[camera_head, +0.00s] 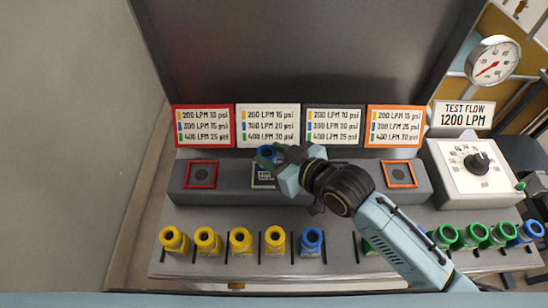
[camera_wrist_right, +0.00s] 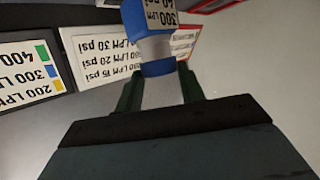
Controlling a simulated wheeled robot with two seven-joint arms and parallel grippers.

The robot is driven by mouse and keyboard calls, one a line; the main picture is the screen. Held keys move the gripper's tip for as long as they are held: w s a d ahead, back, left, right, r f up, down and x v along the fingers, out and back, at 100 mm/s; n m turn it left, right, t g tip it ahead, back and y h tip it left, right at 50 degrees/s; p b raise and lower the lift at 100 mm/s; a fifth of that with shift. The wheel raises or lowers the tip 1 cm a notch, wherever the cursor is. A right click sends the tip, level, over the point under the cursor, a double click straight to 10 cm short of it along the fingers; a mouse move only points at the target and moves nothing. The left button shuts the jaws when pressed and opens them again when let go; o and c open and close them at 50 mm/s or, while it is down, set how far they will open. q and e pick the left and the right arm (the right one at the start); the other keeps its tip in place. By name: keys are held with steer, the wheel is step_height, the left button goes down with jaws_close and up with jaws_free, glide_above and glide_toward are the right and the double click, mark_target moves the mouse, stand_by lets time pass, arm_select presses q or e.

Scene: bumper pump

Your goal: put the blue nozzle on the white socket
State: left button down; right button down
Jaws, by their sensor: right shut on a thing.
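My right gripper (camera_head: 277,157) is shut on a blue nozzle (camera_head: 267,153), held over the second position from the left on the grey block. The nozzle's open top faces the head camera. In the right wrist view the blue nozzle (camera_wrist_right: 157,48) sits between the fingertips of the gripper (camera_wrist_right: 160,85), with a label reading 300 LPM. The white socket (camera_head: 263,187) lies below, mostly covered by the nozzle and gripper. I cannot tell whether the nozzle touches it. My left gripper is not in view.
A red socket (camera_head: 200,175) and an orange socket (camera_head: 399,174) flank it on the block. Several yellow nozzles (camera_head: 207,241) and a blue one (camera_head: 311,241) stand along the front. Green nozzles (camera_head: 475,235) stand at right. A dial box (camera_head: 465,185) stands right of the block.

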steer(key=shift+f, duration=0.4)
steer(key=shift+f, duration=0.1)
steer(key=c, duration=0.9)
jaws_free()
steer(key=shift+f, duration=0.1)
steer(key=shift+o, duration=0.2)
steer(key=v, duration=1.2)
steer(key=shift+p, duration=0.45)
